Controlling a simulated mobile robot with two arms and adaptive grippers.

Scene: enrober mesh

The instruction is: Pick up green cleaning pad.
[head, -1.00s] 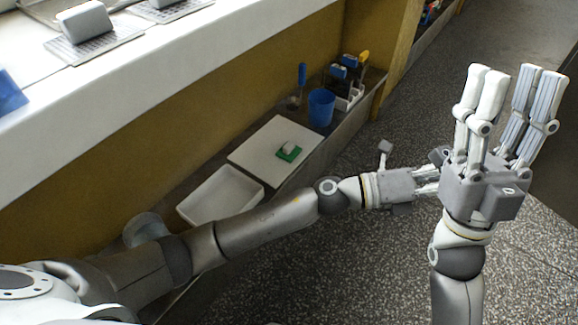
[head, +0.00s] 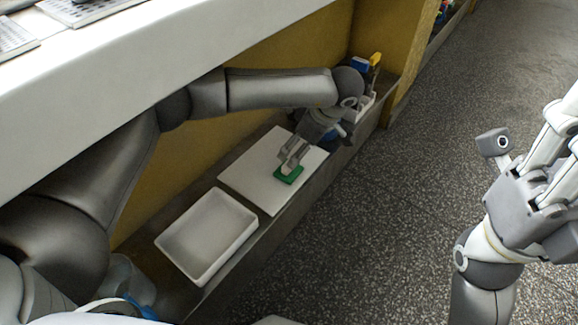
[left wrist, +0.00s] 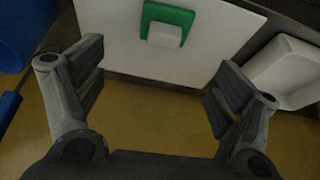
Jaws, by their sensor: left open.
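The green cleaning pad (head: 289,176) lies on a white board (head: 250,175) on the low shelf. In the left wrist view the pad (left wrist: 152,13) shows at the top with a white block-like grip (left wrist: 165,36) on it. My left gripper (head: 287,164) is open over the pad in the head view and hides part of it, including the grip. In the left wrist view the two fingers of my left gripper (left wrist: 159,68) are wide apart, with nothing between them. My right gripper (head: 548,160) is at the right edge, away from the pad, with its fingers partly cut off.
An empty white tray (head: 207,237) stands in front of the board on the shelf. A blue cup (left wrist: 22,35) shows at the left in the left wrist view. A white counter (head: 150,60) overhangs the shelf at upper left. Open speckled floor (head: 400,200) lies to the right.

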